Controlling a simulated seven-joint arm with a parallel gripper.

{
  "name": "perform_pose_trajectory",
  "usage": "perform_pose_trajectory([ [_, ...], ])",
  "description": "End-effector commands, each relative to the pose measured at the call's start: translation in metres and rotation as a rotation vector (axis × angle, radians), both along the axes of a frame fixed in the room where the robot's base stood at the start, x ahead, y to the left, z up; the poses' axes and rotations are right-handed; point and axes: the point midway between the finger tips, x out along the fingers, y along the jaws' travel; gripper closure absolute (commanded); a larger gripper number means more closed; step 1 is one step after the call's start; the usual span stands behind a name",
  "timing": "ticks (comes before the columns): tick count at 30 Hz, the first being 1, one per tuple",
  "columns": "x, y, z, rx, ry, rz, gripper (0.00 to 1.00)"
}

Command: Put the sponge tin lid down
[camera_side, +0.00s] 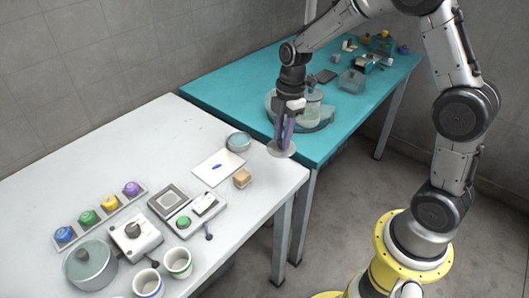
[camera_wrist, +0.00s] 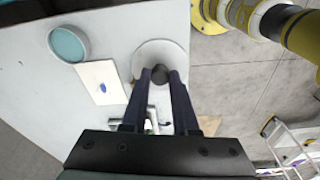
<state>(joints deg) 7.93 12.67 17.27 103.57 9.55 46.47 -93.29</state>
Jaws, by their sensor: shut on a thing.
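My gripper (camera_side: 284,138) is shut on the knob of a round, pale grey lid (camera_side: 282,150), which I take as the sponge tin lid. In the wrist view the fingertips (camera_wrist: 160,78) close on the lid's dark knob, and the lid's disc (camera_wrist: 160,50) spreads around it. The lid hangs at the right edge of the white table; I cannot tell its exact height above it. A round, open tin with a teal inside (camera_side: 238,141) stands on the white table to the left of the lid. It also shows in the wrist view (camera_wrist: 69,44).
A white sheet with a blue thing (camera_side: 217,168) and a tan block (camera_side: 242,179) lie near the tin. Coloured pots (camera_side: 98,212), a lidded pot (camera_side: 90,266) and two cups (camera_side: 179,263) fill the table's front. A teal table (camera_side: 225,88) stands behind.

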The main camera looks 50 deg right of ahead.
Motion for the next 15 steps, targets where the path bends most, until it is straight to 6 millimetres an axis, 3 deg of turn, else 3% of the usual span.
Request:
perform_pose_trajectory([
  [6,0.038,-0.002,-0.035,0.001,0.003,0.0,1.0],
  [15,0.06,-0.004,-0.06,0.0,0.0,0.001,1.0],
])
